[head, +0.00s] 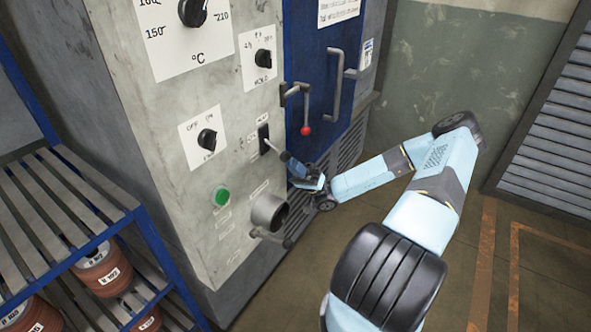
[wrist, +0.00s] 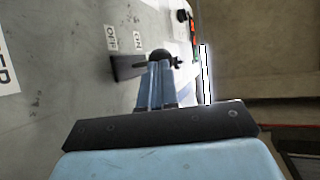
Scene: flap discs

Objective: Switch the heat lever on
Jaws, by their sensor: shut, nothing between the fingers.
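The heat lever's black slotted plate (head: 263,138) is on the grey front panel, left of the blue door, in the head view. The plate (wrist: 126,68) also shows in the wrist view, with OFF and ON printed beside it. A thin lever sticks out of it towards my gripper. My gripper (head: 285,157) is shut and empty, with its tips close to the lever's outer end. In the wrist view the blue fingers (wrist: 156,75) overlap the lever, and I cannot tell if they touch it. Which end the lever sits at is unclear.
A door latch with a red ball (head: 305,131) hangs just right of the lever. A knob (head: 207,138) and green button (head: 221,196) are to its left, and a round metal pipe end (head: 269,212) below. A blue rack (head: 141,216) stands at left.

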